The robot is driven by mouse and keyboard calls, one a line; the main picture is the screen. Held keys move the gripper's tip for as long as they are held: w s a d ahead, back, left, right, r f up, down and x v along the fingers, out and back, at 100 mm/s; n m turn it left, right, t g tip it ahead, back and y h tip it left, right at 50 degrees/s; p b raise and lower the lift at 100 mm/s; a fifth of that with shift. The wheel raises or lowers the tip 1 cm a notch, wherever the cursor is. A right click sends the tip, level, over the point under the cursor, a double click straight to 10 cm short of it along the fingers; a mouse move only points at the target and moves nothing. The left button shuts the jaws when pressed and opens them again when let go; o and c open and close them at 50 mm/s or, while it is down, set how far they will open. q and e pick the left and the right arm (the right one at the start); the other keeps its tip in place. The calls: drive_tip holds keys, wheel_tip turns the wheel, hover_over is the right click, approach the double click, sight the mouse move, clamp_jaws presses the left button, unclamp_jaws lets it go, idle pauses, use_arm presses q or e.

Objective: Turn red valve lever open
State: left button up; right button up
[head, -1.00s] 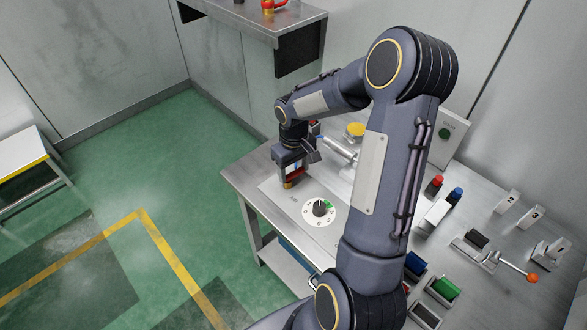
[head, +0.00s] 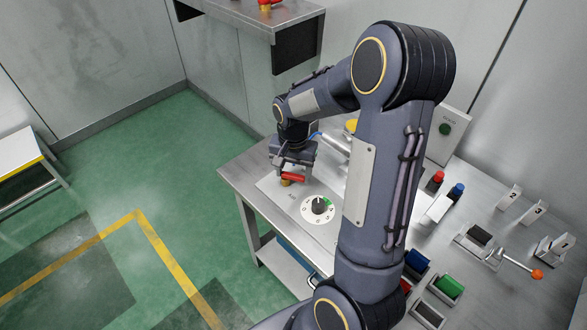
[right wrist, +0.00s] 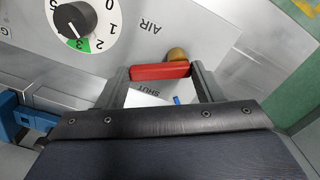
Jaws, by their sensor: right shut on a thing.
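The red valve lever (head: 293,177) sits on a brass valve body (head: 285,183) on the bench panel, left of the round dial. In the head view it lies roughly crosswise, its free end to the right. My right gripper (head: 292,166) comes down over it and is shut on it. In the right wrist view the red lever (right wrist: 160,71) lies between the two fingers (right wrist: 161,82), with the brass end (right wrist: 177,54) just beyond. The word SHUT shows on the panel between the fingers, and AIR beyond the lever. My left gripper is not in view.
A black-knobbed dial (head: 319,206) with a green sector is close to the right of the valve. Open green floor lies left.

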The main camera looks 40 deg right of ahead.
sight(291, 188)
drive_tip(key=m, duration=0.3)
drive_tip(key=a+m+p, duration=0.1)
drive_tip(key=m, duration=0.1)
drive_tip(key=shift+s+m, duration=0.15)
drive_tip(key=shift+m, duration=0.25)
idle(0.4)
drive_tip(key=o, duration=1)
wheel_tip(291, 188, up, 8)
drive_tip(key=shift+f+p, duration=0.1)
drive_tip(key=shift+p, duration=0.65)
drive_tip(key=s+a+r+n+t+y+p, duration=0.1)
drive_tip(key=s+a+r+n+t, duration=0.1)
drive_tip(key=s+a+r+n, duration=0.2)
drive_tip(key=s+a+r+n+t+y+p, duration=0.1)
drive_tip(key=s+a+r+n, duration=0.3)
drive_tip(key=s+a+n, duration=0.1)
drive_tip(key=s+a+r+n+t+y+p, duration=0.1)
drive_tip(key=s+a+r+n+t+p, duration=0.1)
drive_tip(key=s+a+r+n, duration=0.2)
drive_tip(key=shift+s+a+n+t+y, duration=0.2)
drive_tip(key=shift+s+n, duration=0.35)
drive_tip(key=shift+s, duration=0.4)
drive_tip(key=shift+s+a+n+t+y, duration=0.1)
drive_tip(key=shift+s+a+n+y, duration=0.15)
drive_tip(key=shift+s+n, duration=0.5)
